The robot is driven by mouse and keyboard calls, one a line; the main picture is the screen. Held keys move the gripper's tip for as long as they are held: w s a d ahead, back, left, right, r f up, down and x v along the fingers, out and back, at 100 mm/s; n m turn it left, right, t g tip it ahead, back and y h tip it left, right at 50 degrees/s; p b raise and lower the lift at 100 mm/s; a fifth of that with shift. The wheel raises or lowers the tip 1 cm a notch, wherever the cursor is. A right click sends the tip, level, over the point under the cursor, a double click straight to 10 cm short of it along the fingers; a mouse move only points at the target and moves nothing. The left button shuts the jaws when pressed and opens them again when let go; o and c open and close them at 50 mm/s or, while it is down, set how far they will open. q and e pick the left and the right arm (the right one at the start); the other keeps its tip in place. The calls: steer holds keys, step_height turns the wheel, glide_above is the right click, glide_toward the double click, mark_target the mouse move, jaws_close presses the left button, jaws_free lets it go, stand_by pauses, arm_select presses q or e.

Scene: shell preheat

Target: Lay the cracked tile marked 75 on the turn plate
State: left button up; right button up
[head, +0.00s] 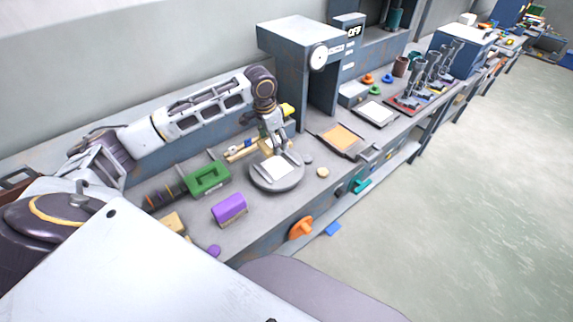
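The turn plate (262,184) is a round grey disc on the bench. A white square tile (276,169) lies on or just above it; any mark or crack is too small to read. My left gripper (279,149) points down at the tile's far edge, its fingers close together. Whether they grip the tile cannot be told. Another white tile (376,111) sits on a dark holder farther right, and an orange-yellow square (341,136) sits on another. My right gripper is not in view.
A grey press-like machine (296,40) with a dial and an "OFF" display stands behind. A green toolbox (209,178) and a purple block (229,208) stand left of the plate. Small round pieces (323,172) lie right of it. Open floor lies at right.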

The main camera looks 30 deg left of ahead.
arm_select(q)
steer(key=shift+w+d, duration=0.2)
steer(key=shift+w, duration=0.1)
steer(key=shift+s+n, duration=0.1)
steer(key=shift+n, duration=0.2)
steer(key=shift+s, duration=0.1)
glide_above(277, 166)
steer(key=shift+s+f, duration=0.15)
steer(key=shift+f, duration=2.4)
steer(key=shift+f, duration=2.5)
